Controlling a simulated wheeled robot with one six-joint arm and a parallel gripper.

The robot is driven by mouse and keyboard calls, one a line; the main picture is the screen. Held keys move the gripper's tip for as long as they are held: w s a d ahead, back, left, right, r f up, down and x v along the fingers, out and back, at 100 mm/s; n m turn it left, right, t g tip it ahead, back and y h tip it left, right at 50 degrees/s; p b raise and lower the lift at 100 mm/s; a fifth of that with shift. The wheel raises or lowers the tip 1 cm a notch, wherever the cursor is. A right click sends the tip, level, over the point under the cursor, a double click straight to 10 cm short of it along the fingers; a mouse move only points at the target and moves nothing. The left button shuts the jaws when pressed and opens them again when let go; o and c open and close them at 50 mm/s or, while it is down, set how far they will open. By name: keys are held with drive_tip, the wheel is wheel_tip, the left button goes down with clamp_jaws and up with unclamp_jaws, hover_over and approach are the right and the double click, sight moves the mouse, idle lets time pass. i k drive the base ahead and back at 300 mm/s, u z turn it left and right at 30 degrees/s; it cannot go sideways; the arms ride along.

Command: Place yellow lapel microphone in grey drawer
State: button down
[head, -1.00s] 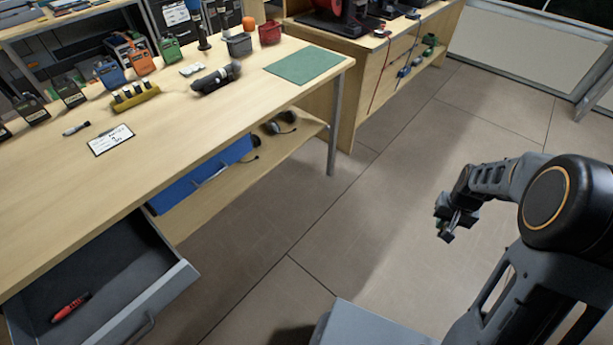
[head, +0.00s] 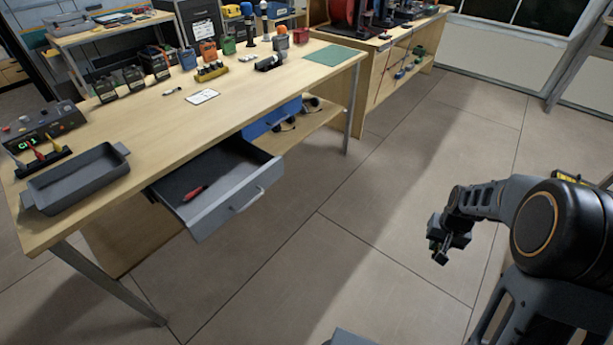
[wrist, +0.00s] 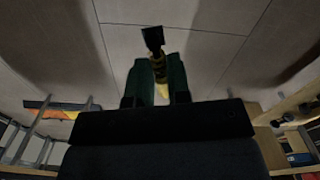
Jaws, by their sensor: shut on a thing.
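My gripper (head: 440,256) is out over the floor at the right in the head view, well apart from the workbench. In the wrist view my gripper (wrist: 158,85) is shut on the yellow lapel microphone (wrist: 161,88), a small yellow piece with a dark square end pointing away from the fingers. In the head view the microphone is too small and hidden to make out. The grey drawer (head: 228,209) is pulled open under the front of the workbench, left of my gripper. A red marker (head: 195,193) lies inside it, with bare floor around it.
The workbench (head: 150,130) carries a grey tray (head: 78,180), a control box, a white card (head: 203,97) and several radios. A closed blue drawer (head: 272,120) is beyond the grey one. The floor (head: 330,240) between bench and gripper is clear.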

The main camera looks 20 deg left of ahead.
sight(226, 174)
drive_tip(key=k, duration=0.15)
drive_tip(key=u, duration=0.95)
